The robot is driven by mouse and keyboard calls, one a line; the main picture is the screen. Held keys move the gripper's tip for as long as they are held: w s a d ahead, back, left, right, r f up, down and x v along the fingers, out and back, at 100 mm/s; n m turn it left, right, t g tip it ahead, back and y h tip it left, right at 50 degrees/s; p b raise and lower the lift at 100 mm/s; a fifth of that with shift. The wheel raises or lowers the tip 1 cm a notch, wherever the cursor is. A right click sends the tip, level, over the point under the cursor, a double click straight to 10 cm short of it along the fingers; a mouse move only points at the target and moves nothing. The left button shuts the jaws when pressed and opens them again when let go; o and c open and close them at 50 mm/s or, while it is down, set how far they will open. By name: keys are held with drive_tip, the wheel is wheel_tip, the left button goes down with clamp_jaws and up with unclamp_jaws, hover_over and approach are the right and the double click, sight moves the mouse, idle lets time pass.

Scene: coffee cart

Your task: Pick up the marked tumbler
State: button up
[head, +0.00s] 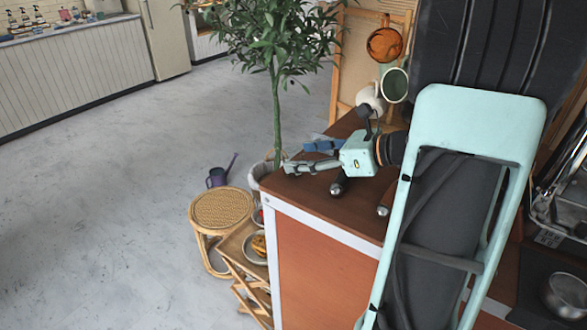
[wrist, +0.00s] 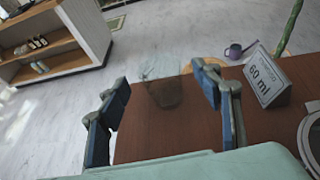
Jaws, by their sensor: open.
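A clear glass tumbler (wrist: 165,92), darker in its lower part, stands on the brown wooden cart top (wrist: 165,135) in the wrist view. A small tilted sign reading "60 ml" (wrist: 266,80) stands to its right. My gripper (wrist: 160,88) is open, with one blue-padded finger to the left of the tumbler and one to the right. The tumbler appears between and slightly beyond the fingers, and I see no contact. In the head view my gripper (head: 302,157) is low over the cart top's far left corner; I cannot make out the tumbler there.
A round white-rimmed thing (wrist: 312,135) is at the right edge of the wrist view. Dark handles (head: 340,185) lie near my gripper. A potted tree (head: 276,110) stands behind the cart, and hanging mugs (head: 384,45) are behind my arm. A rattan stool (head: 222,208) stands left, with open floor beyond.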

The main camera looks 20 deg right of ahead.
sight(303, 158)
drive_tip(key=x, duration=0.3)
drive_tip(key=shift+w+f, duration=0.2)
drive_tip(key=shift+f, duration=0.05)
drive_tip(key=c, duration=1.3)
drive_tip(key=shift+r, duration=0.15)
